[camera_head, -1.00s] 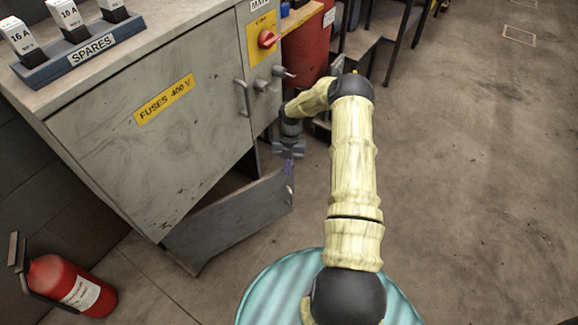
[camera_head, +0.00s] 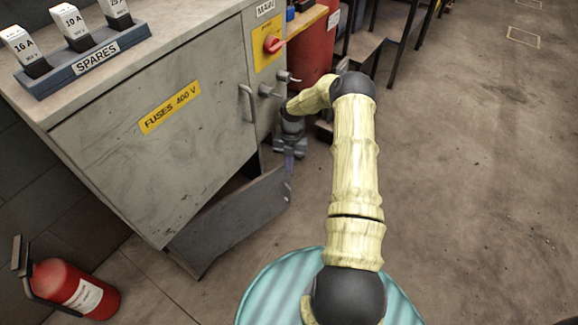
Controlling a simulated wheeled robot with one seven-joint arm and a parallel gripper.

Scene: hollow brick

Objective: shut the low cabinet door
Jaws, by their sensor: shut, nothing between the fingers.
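The low cabinet door (camera_head: 232,218) is a grey panel at the bottom of the grey cabinet, below the door labelled FUSES 400 V (camera_head: 160,125). It stands ajar, hinged toward its left end, with a dark gap behind its upper right part. My gripper (camera_head: 289,168) is shut and empty, pointing down at the free right end of the low door. I cannot tell whether the fingertips touch the door.
A red fire extinguisher (camera_head: 72,287) stands on the floor at the lower left. A SPARES fuse rack (camera_head: 85,60) sits on the cabinet top. A red cylinder (camera_head: 312,45) is behind my wrist. The floor to the right is clear.

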